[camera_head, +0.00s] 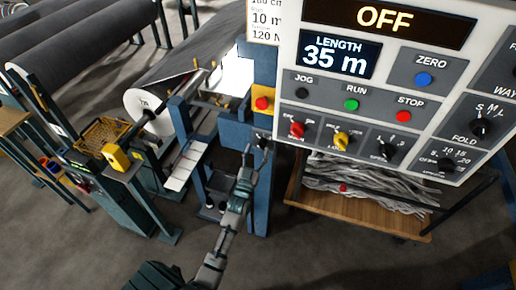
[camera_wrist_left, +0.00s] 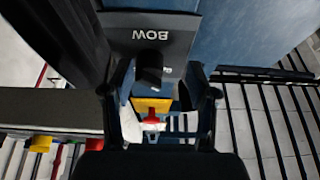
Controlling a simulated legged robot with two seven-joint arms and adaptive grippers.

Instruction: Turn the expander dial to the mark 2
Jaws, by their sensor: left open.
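A grey plate marked BOW (camera_wrist_left: 180,37) with a black knob (camera_wrist_left: 150,66) shows upside down in the left wrist view. I take it for the expander dial; I cannot read its scale or which mark it points to. In the head view the plate sits on the blue post, mostly hidden near my left gripper (camera_head: 257,150). The gripper is open, its fingers on either side of the knob in the wrist view; I cannot tell whether they touch it. My right gripper is not in view.
A red button on a yellow box (camera_head: 262,103) sits just above the dial on the post. The control panel (camera_head: 400,75) with OFF display and several knobs hangs to the right. Below it stands a wooden cart (camera_head: 375,218) with grey scrap. Rolls and machine frames stand left.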

